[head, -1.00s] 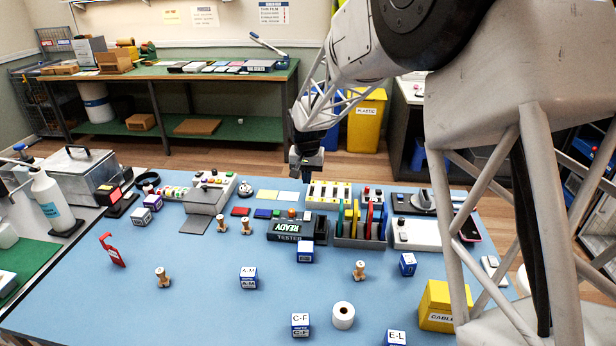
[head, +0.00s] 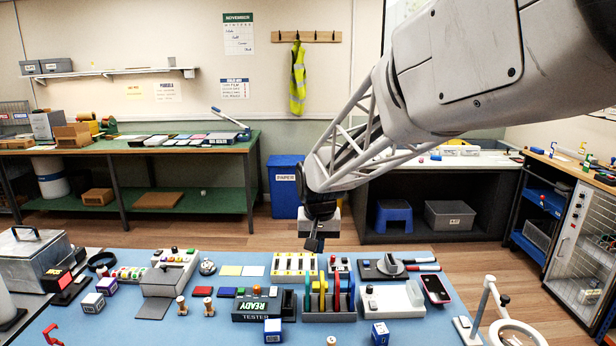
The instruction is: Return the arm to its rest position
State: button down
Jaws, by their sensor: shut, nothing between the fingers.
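My gripper (head: 315,243) hangs from my arm in the head view. It points down above the back part of the blue table (head: 222,333), over the row of devices. It is shut and holds nothing. It is small in the picture and stands clear of the things below it. My arm reaches in from the upper right and hides part of the far bench and wall.
Below my gripper stand a yellow-and-white block (head: 293,267), a rack of coloured slabs (head: 343,301) and the black tester (head: 257,306). A phone (head: 436,289) lies at the right. A magnifier lamp (head: 489,300) stands at the right edge. A blue bin (head: 284,187) stands on the floor behind.

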jog(key=s+d+r, duration=0.2)
jog(key=s+d, duration=0.3)
jog(key=s, duration=0.3)
jog(key=s+d+r, duration=0.3)
jog(key=s+d, duration=0.2)
jog(key=s, duration=0.3)
jog(key=s+d+f, duration=0.1)
jog(key=s+d, duration=0.2)
jog(key=s, duration=0.6)
jog(key=s+d+f+t, duration=0.1)
jog(key=s+d, duration=0.2)
jog(key=s, duration=0.6)
jog(key=shift+s+f, duration=0.25)
jog(key=shift+f, duration=0.15)
